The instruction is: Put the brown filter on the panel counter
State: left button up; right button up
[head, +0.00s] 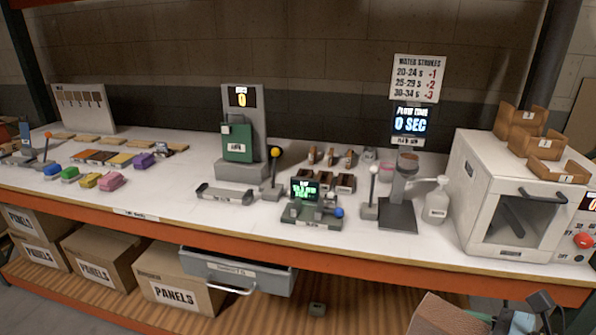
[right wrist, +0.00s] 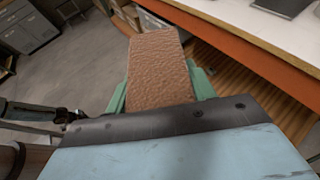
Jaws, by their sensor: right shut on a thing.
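My right gripper (right wrist: 160,92) is shut on a brown, grainy slab (right wrist: 158,62), with a green finger on either side of it. In the head view a brown block (head: 447,314) at the lower right, below the bench edge, appears to be this slab, beside part of my right gripper (head: 519,323). A flat dark-brown piece (head: 82,155) lies in a row of coloured pieces at the left of the bench. I cannot tell which brown thing is the filter. A grey stand (head: 240,172) with a lit 0 display may be the panel counter. My left gripper is not in view.
The white bench top (head: 170,208) has free room at the front left. An open drawer (head: 235,270) juts out below.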

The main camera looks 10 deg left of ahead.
aim_at(165, 186)
jog(key=u, duration=0.1)
jog(key=k, duration=0.3)
jog(key=u, duration=1.6)
jog(key=i, duration=1.7)
jog(key=z, duration=0.3)
jog(key=i, duration=0.75)
jog(key=z, duration=0.4)
